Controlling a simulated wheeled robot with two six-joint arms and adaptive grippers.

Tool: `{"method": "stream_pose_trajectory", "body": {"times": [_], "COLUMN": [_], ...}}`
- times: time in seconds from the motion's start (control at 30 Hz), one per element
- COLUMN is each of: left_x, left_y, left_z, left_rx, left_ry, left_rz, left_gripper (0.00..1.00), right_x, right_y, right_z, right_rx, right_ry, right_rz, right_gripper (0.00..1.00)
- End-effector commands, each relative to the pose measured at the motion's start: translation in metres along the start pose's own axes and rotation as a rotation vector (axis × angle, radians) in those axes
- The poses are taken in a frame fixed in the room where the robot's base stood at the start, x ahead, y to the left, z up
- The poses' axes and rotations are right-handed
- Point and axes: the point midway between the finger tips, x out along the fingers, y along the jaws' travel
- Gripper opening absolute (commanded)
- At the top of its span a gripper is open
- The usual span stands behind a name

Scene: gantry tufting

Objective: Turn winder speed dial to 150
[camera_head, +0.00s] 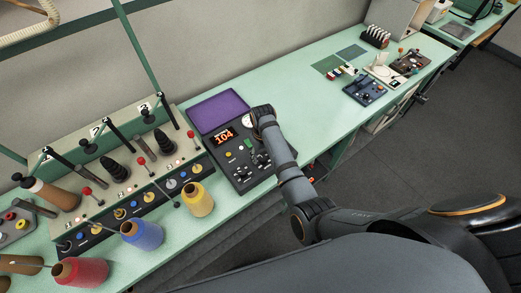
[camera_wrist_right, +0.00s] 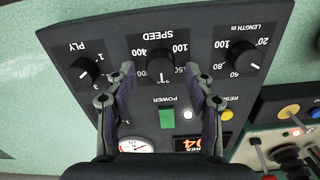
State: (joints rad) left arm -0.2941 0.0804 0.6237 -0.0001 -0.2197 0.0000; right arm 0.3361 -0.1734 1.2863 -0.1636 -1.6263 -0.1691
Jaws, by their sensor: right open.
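The winder control panel (camera_head: 226,163) is a dark box on the green bench, with an orange display (camera_head: 224,136) reading 104. In the right wrist view the panel appears upside down, and the black SPEED dial (camera_wrist_right: 160,66) has a white pointer mark facing the bottom of the picture. Numbers such as 100 and 400 are printed around it; others are partly covered. My right gripper (camera_wrist_right: 160,72) is open, one fingertip on each side of the SPEED dial, with a visible gap to it. My left gripper is not in view.
The PLY dial (camera_wrist_right: 85,72) and LENGTH dial (camera_wrist_right: 240,56) flank the SPEED dial. A green POWER switch (camera_wrist_right: 167,118) and white gauge (camera_wrist_right: 136,146) are close to the fingers. A purple pad (camera_head: 218,110) lies behind the panel. Yarn cones (camera_head: 197,200) stand left.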

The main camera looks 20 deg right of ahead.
Motion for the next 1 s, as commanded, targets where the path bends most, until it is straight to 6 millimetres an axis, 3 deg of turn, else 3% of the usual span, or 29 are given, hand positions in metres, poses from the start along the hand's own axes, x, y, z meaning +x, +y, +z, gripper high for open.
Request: {"method": "stream_pose_trajectory", "body": {"times": [0.33, 0.7, 1.0], "left_x": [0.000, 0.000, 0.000], "left_y": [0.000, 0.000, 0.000], "left_z": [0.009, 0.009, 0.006], "left_rx": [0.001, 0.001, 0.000], "left_ry": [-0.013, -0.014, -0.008], "left_rz": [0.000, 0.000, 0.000], "left_gripper": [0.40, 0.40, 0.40], "right_x": [0.006, 0.005, 0.005], "right_y": [0.000, 0.000, -0.001], "right_z": [0.004, 0.003, 0.003], "right_rx": [0.000, 0.000, -0.035], "right_ry": [0.000, 0.001, 0.001], "right_rz": [0.000, 0.000, 0.000], "right_gripper": [0.52, 0.02, 0.00]}}
